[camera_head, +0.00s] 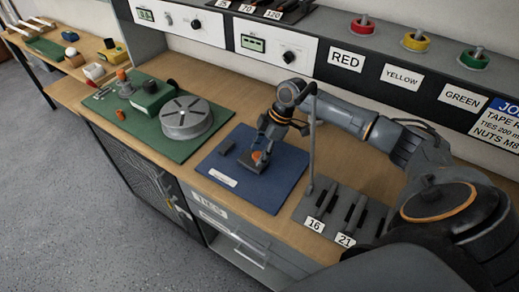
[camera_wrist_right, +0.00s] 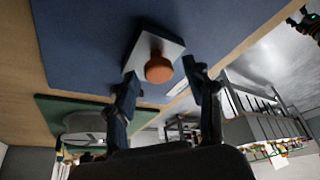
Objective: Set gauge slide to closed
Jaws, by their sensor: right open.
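A grey block with an orange knob, which looks like the gauge slide (camera_head: 251,166), lies on the blue mat (camera_head: 275,192). In the right wrist view its plate (camera_wrist_right: 142,48) and round orange knob (camera_wrist_right: 158,68) show just beyond my fingertips. My right gripper (camera_head: 264,149) points down over it from above. Its two fingers (camera_wrist_right: 160,77) are apart, one to each side of the knob, and I see no clear contact. In the head view the gripper partly covers the block. Whether the slide stands open or closed I cannot tell. My left gripper is not in view.
A small dark piece (camera_head: 227,147) lies on the mat left of the block. A green mat (camera_head: 175,148) with a round slotted grey disc (camera_head: 186,118) is further left. A dark slotted rack (camera_head: 340,212) labelled 16 and 21 stands right of the blue mat. A panel shelf runs behind.

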